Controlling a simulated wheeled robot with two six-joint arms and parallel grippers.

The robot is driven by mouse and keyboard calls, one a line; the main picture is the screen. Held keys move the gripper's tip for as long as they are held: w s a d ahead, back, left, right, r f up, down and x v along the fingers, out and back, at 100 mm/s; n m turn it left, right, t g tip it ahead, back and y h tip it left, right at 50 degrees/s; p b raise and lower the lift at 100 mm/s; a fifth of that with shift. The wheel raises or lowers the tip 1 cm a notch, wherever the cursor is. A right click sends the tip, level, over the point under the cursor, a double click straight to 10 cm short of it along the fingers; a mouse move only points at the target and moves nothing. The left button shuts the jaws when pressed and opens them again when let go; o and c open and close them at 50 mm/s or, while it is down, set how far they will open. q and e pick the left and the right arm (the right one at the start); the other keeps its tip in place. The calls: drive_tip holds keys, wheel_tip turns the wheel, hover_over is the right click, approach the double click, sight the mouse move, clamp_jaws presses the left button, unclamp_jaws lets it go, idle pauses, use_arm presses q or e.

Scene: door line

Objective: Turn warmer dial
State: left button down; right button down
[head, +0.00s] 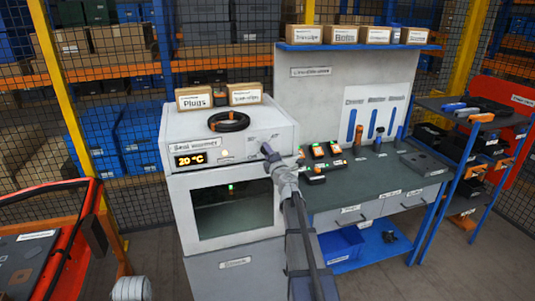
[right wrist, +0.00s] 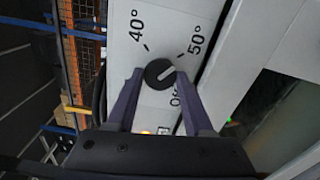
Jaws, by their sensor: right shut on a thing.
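The seal warmer (head: 232,150) is a white cabinet with a glass door, and its display (head: 190,159) reads 20 °C. Its dial (right wrist: 160,73) is a round black knob with a pale pointer line, seen in the right wrist view. The line slants to the upper right, roughly toward the 50° mark. Marks for 40°, 50° and a partly hidden "Off" surround it. My right gripper (head: 268,152) is at the warmer's upper front panel, shut on the dial, one finger on each side. In the head view it hides the dial.
A black ring (head: 229,121) and two labelled boxes, one marked Plugs (head: 194,98), sit on the warmer. A workbench (head: 375,180) with several small devices stands to the right. A red cart (head: 45,240) is at the left; floor shows between it and the warmer.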

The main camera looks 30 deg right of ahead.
drive_tip(key=shift+a, duration=0.1)
idle(0.3)
drive_tip(key=shift+c, duration=1.6)
unclamp_jaws()
drive_tip(key=v, duration=0.8)
drive_tip(key=shift+w, duration=0.1)
